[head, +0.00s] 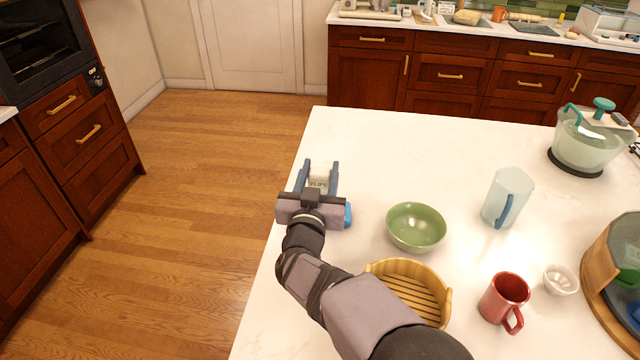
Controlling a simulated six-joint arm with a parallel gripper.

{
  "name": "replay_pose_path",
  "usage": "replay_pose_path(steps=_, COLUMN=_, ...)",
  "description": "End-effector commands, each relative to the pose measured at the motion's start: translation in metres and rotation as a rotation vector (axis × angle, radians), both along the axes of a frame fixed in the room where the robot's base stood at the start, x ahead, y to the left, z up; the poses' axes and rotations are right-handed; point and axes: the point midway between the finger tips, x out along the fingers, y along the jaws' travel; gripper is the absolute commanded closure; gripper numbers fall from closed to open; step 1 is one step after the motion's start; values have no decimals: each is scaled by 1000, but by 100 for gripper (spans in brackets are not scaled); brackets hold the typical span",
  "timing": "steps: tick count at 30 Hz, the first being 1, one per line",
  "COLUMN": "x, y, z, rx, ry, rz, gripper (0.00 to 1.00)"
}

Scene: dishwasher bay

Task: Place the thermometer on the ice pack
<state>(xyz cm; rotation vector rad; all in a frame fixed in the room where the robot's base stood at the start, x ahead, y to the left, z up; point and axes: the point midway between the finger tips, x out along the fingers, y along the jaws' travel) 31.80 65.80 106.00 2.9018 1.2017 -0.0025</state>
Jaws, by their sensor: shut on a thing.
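My gripper (319,174) is over the left part of the white counter, with its two fingers pointing away from the camera. It is shut on the thermometer (318,184), a small pale block with a dark digit display, which sits between the fingers. A blue thing (348,214), probably the ice pack, shows at the right side of the gripper's body. Most of it is hidden by my gripper. I cannot tell the height of the thermometer over the counter or its gap to the blue thing.
A green bowl (416,227) and a slatted wooden basket (436,301) stand right of my arm. Further right are a red mug (503,298), a small white bowl (561,280), a clear pitcher (508,196) and a lidded glass container (583,148). The counter beyond my gripper is clear.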

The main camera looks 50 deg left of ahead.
Motion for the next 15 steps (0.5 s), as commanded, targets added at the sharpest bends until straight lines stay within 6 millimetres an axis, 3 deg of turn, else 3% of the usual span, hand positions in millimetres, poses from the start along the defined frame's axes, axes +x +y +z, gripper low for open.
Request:
replay_pose_path(steps=5, x=0, y=0, z=-3, rx=0, ry=-1, rz=0, gripper=87)
replay_pose_path(steps=15, x=0, y=0, z=-36, rx=0, ry=-1, rz=1, gripper=87)
